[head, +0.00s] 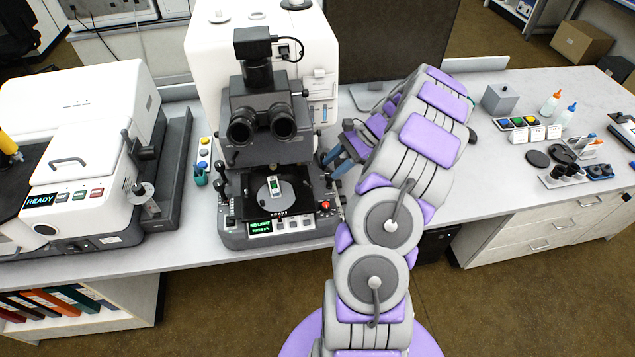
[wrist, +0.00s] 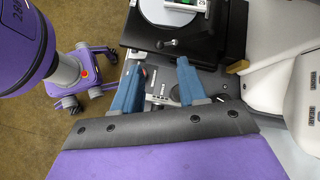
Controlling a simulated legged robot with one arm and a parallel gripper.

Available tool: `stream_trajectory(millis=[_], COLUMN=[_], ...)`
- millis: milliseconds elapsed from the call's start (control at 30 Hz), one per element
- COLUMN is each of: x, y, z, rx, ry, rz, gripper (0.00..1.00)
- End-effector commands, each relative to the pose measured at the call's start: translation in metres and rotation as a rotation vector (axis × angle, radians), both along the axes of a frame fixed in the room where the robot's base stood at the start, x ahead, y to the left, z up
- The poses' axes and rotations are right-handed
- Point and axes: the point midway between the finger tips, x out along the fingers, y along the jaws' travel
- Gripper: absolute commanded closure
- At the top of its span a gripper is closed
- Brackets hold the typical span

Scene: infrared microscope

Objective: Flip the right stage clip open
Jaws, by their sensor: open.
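The microscope (head: 262,130) stands on the bench with its black stage (head: 250,208) low at the front. A pale round disc (head: 265,197) on the stage carries a slide (head: 274,186) with a green patch; the slide is cut off at the top of the wrist view (wrist: 199,4). A small silver lever (wrist: 168,43) sits on the black stage in the wrist view; I cannot tell if it is the right stage clip. The clips are too small to make out in the head view. My gripper (wrist: 159,66) is open and empty, with blue fingers, just right of the stage.
The microscope's control panel (head: 283,224) with a red knob lies below the stage. A dark monitor (head: 385,35) stands behind my arm. A white instrument (head: 75,150) is at the left. Bottles and small parts stand on the right bench.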

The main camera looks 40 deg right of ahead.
Motion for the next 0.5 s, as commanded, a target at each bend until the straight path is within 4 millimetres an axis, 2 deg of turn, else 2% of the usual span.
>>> stream_trajectory(millis=[33, 233, 500], x=[0.003, 0.013, 0.020], y=[0.009, 0.032, 0.048], z=[-0.009, -0.034, -0.051], rx=[0.005, 0.003, 0.000], ry=[0.002, 0.003, 0.000], rz=[0.003, 0.001, 0.001], gripper=[0.58, 0.58, 0.58])
